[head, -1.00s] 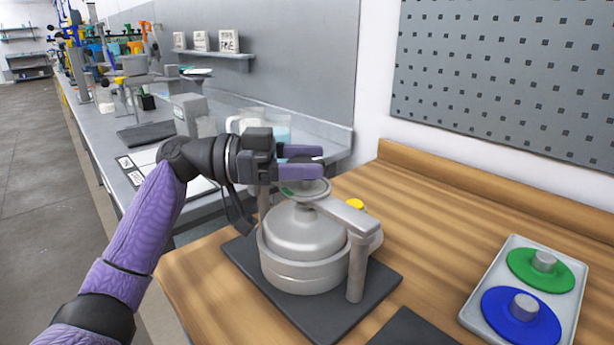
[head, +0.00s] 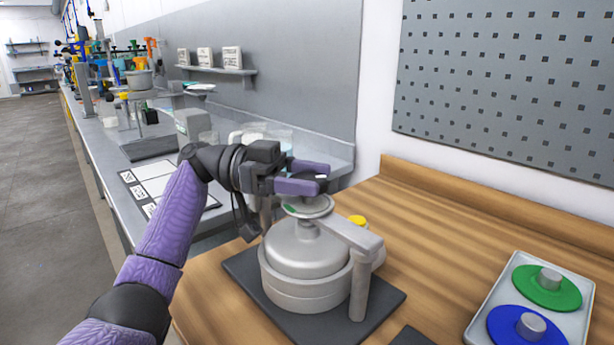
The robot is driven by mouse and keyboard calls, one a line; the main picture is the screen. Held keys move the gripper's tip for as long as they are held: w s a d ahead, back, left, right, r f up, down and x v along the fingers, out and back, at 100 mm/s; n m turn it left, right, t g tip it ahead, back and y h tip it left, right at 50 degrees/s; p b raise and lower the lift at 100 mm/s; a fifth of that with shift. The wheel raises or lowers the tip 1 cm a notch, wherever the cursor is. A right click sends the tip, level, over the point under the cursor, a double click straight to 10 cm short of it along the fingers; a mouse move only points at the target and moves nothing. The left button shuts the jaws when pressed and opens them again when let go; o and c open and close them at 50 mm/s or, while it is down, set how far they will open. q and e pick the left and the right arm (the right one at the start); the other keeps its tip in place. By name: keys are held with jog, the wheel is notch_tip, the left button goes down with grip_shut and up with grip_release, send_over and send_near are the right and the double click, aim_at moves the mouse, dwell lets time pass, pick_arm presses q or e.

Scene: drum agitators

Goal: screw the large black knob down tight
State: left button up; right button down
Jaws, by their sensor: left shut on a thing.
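My left gripper (head: 304,177) reaches in from the left above a grey metal drum (head: 305,250). Its two purple fingers are shut on a small dark piece, taken as the large black knob (head: 322,184). Only a bit of the knob shows at the fingertips, with a pale patch on it; the fingers hide the rest. Just below the fingers is a round grey disc (head: 318,207) with a green mark, above the clamp bar (head: 345,233) that crosses the drum's top. I cannot tell whether the knob touches the disc. My right gripper is out of view.
The drum stands on a dark mat (head: 385,305) on a wooden table (head: 440,235). A yellow cap (head: 357,219) shows behind the clamp bar. A tray (head: 490,300) with a green disc (head: 545,287) and a blue disc (head: 517,330) lies at the right.

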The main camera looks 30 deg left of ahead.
pick_arm(q)
jog(key=o, duration=1.2)
jog(key=a, duration=0.3)
jog(key=s+a, duration=0.1)
jog(key=a, duration=0.2)
jog(key=s+a, duration=0.1)
jog(key=a, duration=0.2)
jog(key=shift+a+p, duration=0.3)
jog(key=shift+a, duration=0.05)
